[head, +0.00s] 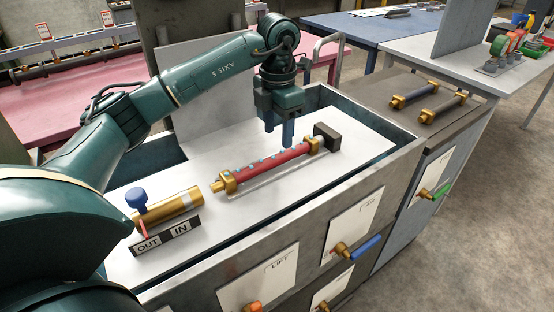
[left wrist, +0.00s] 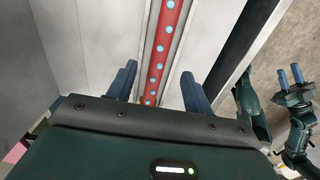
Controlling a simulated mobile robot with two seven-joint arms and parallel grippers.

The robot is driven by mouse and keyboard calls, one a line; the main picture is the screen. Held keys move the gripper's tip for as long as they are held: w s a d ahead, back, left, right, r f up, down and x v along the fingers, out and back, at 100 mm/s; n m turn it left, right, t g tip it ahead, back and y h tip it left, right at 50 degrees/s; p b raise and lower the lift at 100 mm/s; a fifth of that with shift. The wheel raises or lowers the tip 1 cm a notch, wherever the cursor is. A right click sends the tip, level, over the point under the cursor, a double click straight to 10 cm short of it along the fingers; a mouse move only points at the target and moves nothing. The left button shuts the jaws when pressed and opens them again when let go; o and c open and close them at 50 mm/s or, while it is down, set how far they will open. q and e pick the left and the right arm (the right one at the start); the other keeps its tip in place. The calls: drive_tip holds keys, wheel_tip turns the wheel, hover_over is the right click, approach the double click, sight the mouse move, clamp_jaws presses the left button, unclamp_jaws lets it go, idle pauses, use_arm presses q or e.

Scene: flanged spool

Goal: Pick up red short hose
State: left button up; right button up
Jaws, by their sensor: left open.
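The red short hose (head: 280,161), dotted with light blue, lies along a straight line between brass fittings in the white-floored tray. In the left wrist view the hose (left wrist: 164,45) runs from the top down between my fingers. My left gripper (head: 280,133) points down above the hose near its middle, with its two blue fingers apart and empty. In the left wrist view the fingers (left wrist: 157,80) stand on either side of the hose's line; contact cannot be told. My right gripper (left wrist: 290,75) shows at the right of that view, fingers apart and empty.
A dark block (head: 326,136) stands at the hose's far end. A brass valve (head: 168,210) with a blue knob and an OUT/IN sign (head: 167,236) stand at the near left. The tray's raised grey rim (head: 345,185) borders the front.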

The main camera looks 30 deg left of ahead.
sight(277, 155)
use_arm(q)
drive_tip(key=shift+s+f, duration=0.1)
drive_tip(key=shift+f, duration=3)
drive_tip(key=shift+c, duration=0.3)
drive_tip(key=shift+r, duration=0.1)
clamp_jaws()
